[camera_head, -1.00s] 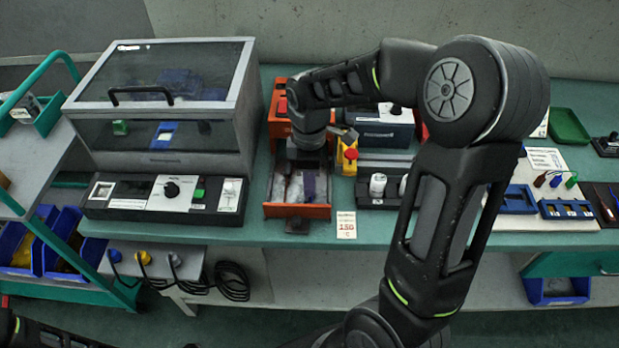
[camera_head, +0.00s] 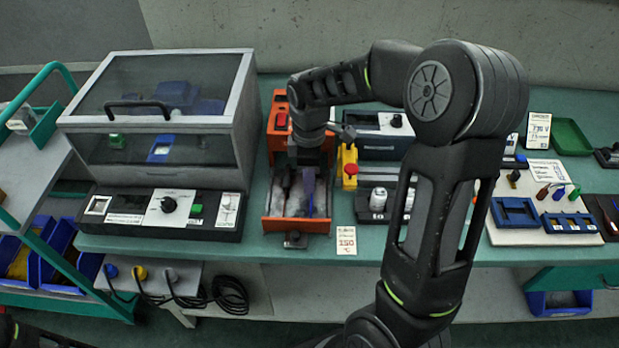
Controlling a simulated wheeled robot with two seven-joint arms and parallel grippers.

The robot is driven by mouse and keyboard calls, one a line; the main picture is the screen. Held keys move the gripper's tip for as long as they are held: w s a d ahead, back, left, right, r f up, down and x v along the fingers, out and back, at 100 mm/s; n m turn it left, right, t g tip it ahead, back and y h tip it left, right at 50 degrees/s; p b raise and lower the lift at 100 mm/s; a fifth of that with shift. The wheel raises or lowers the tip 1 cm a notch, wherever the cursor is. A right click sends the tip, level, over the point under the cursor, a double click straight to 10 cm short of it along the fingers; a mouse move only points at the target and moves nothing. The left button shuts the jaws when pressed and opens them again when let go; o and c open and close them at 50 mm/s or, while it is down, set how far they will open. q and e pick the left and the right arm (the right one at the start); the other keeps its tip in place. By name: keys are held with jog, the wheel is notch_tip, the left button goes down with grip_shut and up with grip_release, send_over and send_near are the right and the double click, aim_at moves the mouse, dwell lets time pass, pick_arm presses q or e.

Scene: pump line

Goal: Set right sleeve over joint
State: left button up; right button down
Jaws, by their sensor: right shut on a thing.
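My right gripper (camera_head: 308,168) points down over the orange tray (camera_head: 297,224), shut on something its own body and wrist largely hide. A narrow blue-purple piece (camera_head: 310,192) stands out just below the jaws and seems to be the held right sleeve. My left gripper is out of the picture.
A clear-lidded cabinet (camera_head: 150,90) stands close left of the tray. A red-and-yellow button post (camera_head: 350,168) and a holder with white cylinders (camera_head: 378,200) stand close right. A 150 C label (camera_head: 346,240) lies at the bench's front edge.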

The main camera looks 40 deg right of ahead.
jog(key=c, duration=1)
grip_release()
jog(key=shift+c, duration=0.2)
jog(key=shift+w+r, duration=0.1)
jog(key=shift+r, duration=0.05)
notch_tip(320, 180, up, 8)
jog(key=shift+f, duration=0.2)
jog(key=shift+f, duration=0.1)
